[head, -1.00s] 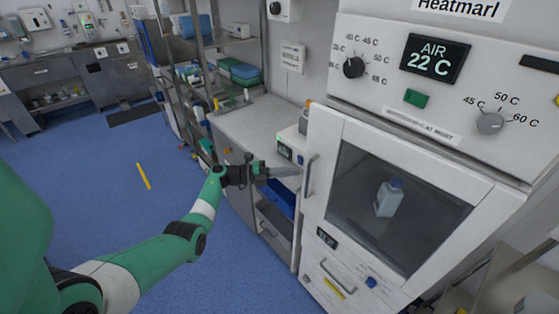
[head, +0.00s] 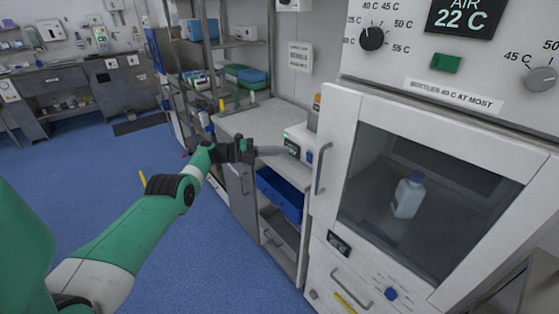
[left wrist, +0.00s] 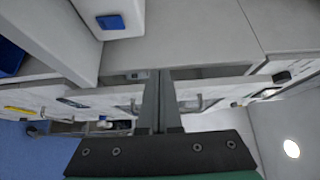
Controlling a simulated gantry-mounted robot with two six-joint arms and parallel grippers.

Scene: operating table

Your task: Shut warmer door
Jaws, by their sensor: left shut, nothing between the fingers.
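The warmer door (head: 341,130) is a white frame around a dark window, with a vertical handle (head: 320,168) on its left side. It looks close to the cabinet front; I cannot tell whether it is fully shut. A white bottle with a blue cap (head: 408,196) shows behind the window. My left gripper (head: 283,151) is left of the handle, apart from it in the picture, in front of the counter. Its thin fingers (left wrist: 160,82) are together and empty in the left wrist view. My right gripper is in neither view.
A small device with a display (head: 292,148) stands on the grey counter (head: 250,118), behind my left fingertips. A blue bin (head: 280,195) sits below the counter. Shelves (head: 235,45) stand behind.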

